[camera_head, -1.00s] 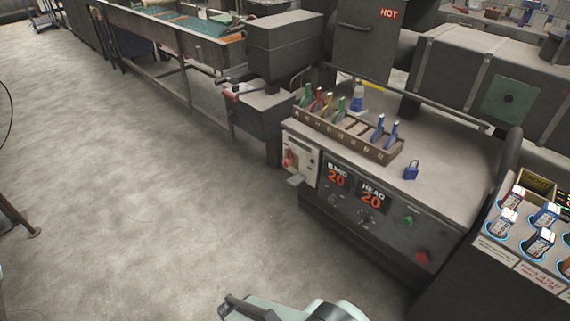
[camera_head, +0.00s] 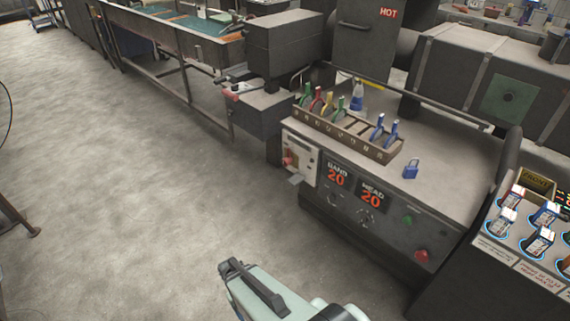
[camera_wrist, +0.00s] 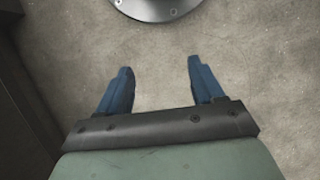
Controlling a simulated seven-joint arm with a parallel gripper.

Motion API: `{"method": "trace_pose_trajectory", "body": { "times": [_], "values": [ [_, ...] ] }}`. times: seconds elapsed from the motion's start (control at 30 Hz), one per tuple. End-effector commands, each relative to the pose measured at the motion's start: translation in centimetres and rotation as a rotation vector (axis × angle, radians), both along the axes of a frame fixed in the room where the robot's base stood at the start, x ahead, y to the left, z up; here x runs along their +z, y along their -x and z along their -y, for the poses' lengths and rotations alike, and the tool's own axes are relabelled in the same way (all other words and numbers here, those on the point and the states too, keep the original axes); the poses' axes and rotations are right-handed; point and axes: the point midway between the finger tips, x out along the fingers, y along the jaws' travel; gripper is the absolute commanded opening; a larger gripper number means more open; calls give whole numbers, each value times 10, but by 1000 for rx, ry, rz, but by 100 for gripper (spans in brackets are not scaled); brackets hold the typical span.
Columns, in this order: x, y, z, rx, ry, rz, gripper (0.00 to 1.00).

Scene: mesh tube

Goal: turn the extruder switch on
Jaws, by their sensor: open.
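The machine's control panel (camera_head: 385,225) faces front, right of centre in the head view. A pale switch plate (camera_head: 303,152) with a red handle (camera_head: 289,160) is at its left end; I cannot read its label or tell whether it is the extruder switch. Two knobs (camera_head: 366,216) sit under the red "20" displays. A green button (camera_head: 408,219) and a red button (camera_head: 422,256) are to the right. My gripper (camera_wrist: 159,64) is open and empty, its blue fingers spread over bare floor in the wrist view. In the head view my arm is at the bottom, clear of the panel.
A wooden rack (camera_head: 345,135) of coloured tools, a blue-capped bottle (camera_head: 358,98) and a blue padlock (camera_head: 412,168) stand on the machine top. A console (camera_head: 500,258) with several blue-ringed switches is at right. The floor (camera_head: 160,180) left of the panel is clear.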

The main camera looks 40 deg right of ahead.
Motion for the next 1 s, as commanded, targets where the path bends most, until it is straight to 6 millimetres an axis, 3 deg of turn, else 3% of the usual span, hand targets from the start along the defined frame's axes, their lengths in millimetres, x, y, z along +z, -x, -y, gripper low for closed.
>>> {"method": "trace_pose_trajectory", "body": {
  "times": [0.03, 0.17, 0.23, 0.4, 0.5, 0.73, 1.0],
  "values": [
    [0, -23, 18, 2, 31, 22, 67],
    [12, -70, 73, 51, 155, 59, 67],
    [22, -96, 109, 97, 246, 70, 67],
    [58, -150, 193, 275, 470, 53, 67],
    [82, -176, 233, 403, 592, 13, 67],
    [141, -231, 296, 735, 842, -164, 67],
    [196, -269, 326, 1083, 1026, -477, 67]
  ]
}}
